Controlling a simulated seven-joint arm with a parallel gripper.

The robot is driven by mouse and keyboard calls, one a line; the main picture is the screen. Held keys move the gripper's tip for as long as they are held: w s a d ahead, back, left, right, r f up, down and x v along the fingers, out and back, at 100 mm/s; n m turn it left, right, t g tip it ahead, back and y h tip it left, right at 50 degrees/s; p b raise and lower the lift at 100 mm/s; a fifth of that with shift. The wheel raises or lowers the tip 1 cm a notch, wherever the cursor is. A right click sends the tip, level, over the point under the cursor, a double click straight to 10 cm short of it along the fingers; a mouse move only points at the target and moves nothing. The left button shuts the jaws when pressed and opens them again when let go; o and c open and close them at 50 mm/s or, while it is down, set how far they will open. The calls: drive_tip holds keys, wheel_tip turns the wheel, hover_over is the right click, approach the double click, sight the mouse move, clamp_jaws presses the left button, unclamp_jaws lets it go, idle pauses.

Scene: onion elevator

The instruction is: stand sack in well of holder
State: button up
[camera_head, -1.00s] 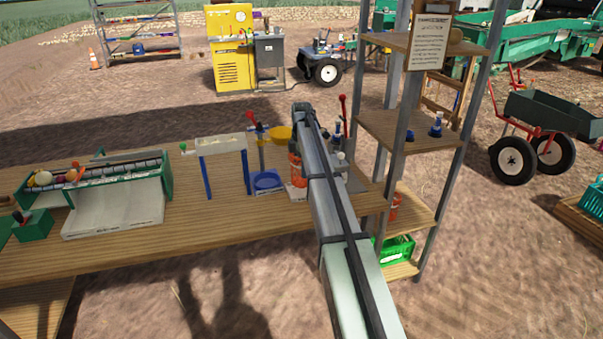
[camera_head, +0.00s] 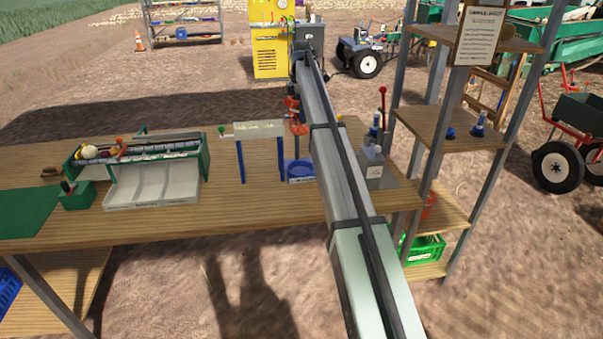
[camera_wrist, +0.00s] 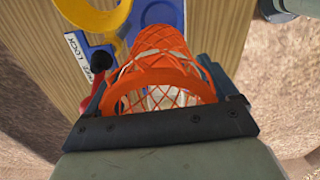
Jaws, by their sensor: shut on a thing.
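The orange mesh sack (camera_wrist: 158,72) is gripped between the grey jaws of my gripper (camera_wrist: 160,92) in the wrist view. In the head view the sack (camera_head: 298,127) hangs above the bench, above the blue ring of the holder (camera_head: 300,169). My gripper (camera_head: 294,104) is partly hidden by my own arm there.
A yellow ring (camera_wrist: 92,14) and a red lever with a black knob (camera_wrist: 101,61) stand close left of the sack. A clear tray on blue legs (camera_head: 260,130) is left of the holder. A grey block (camera_head: 374,165) and wooden shelves (camera_head: 450,130) stand right.

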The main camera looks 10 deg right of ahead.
sight(301, 126)
drive_tip(key=shift+s+f+m, duration=0.2)
drive_tip(key=shift+f+m, duration=0.05)
drive_tip(key=shift+m, duration=0.15)
wheel_tip(301, 126, down, 18)
drive_tip(key=shift+r, duration=0.2)
drive_tip(key=shift+f, duration=0.15)
idle(0.3)
drive_tip(key=o, duration=0.8)
wheel_tip(301, 126, up, 12)
drive_tip(key=shift+r, duration=0.15)
